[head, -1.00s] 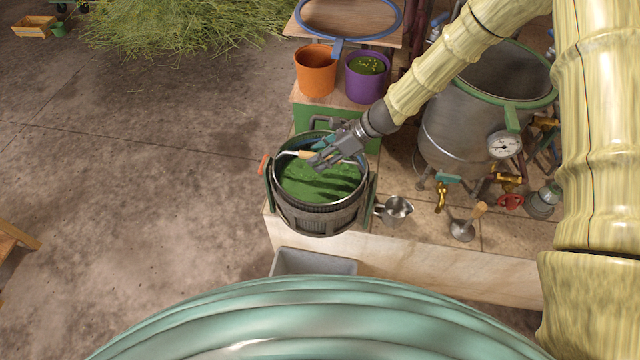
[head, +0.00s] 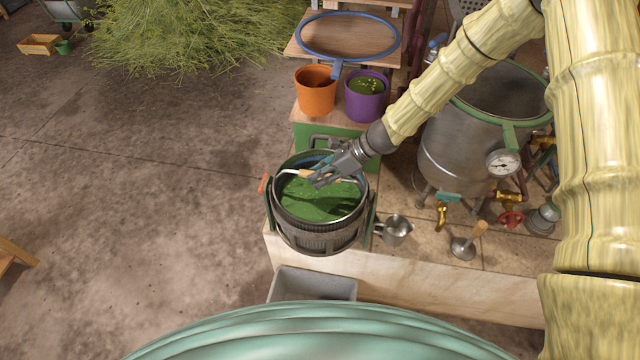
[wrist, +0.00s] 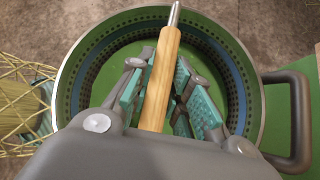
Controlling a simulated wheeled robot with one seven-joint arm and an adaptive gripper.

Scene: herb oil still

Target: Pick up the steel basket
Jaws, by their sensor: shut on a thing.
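The steel basket (head: 318,238) is a round dark, ribbed vessel at the bench's front left corner in the head view, with green showing inside. Its perforated wall and pale rim (wrist: 249,70) show in the wrist view. A thin handle with a wooden grip (wrist: 160,78) spans its opening. My gripper (head: 322,177) is over the opening, shut on this wooden grip. In the wrist view its teal-padded fingers (wrist: 158,92) lie on both sides of the grip. The basket looks upright; I cannot tell whether its underside touches anything.
An orange pot (head: 315,90) and a purple pot (head: 366,97) stand behind. A steel still (head: 470,150) with a gauge is to the right. A small steel cup (head: 394,230) sits close beside the basket. A grey trough (head: 312,284) lies in front. Left floor is open.

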